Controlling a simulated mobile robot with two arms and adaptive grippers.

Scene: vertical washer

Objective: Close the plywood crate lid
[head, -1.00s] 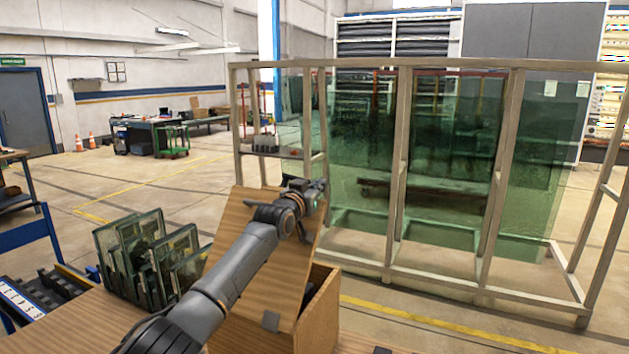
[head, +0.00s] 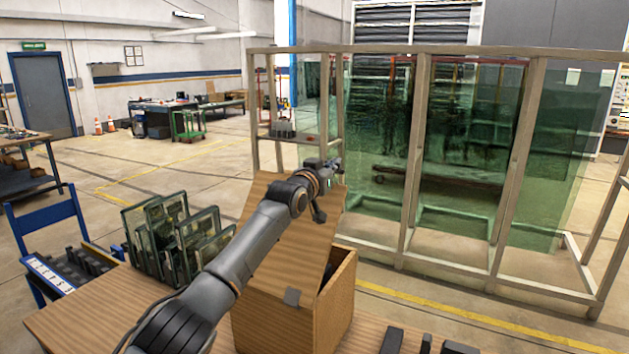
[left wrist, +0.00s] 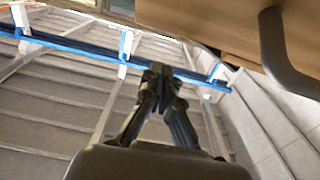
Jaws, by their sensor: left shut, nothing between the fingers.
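The plywood crate (head: 337,305) stands on the wooden table, with its top partly uncovered on the right. My left arm crosses in front of the lid. My left gripper (head: 332,168) is at the lid's upper right edge; contact cannot be told. In the left wrist view my left gripper (left wrist: 160,78) is shut and empty. A wooden panel (left wrist: 205,22) with a dark curved bar (left wrist: 280,55) shows above right of it. My right gripper is not in view.
Small dark blocks (head: 393,341) lie at the table's front right. A large framed glass stand (head: 420,150) rises behind the crate. A blue cart (head: 45,222) is at the left.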

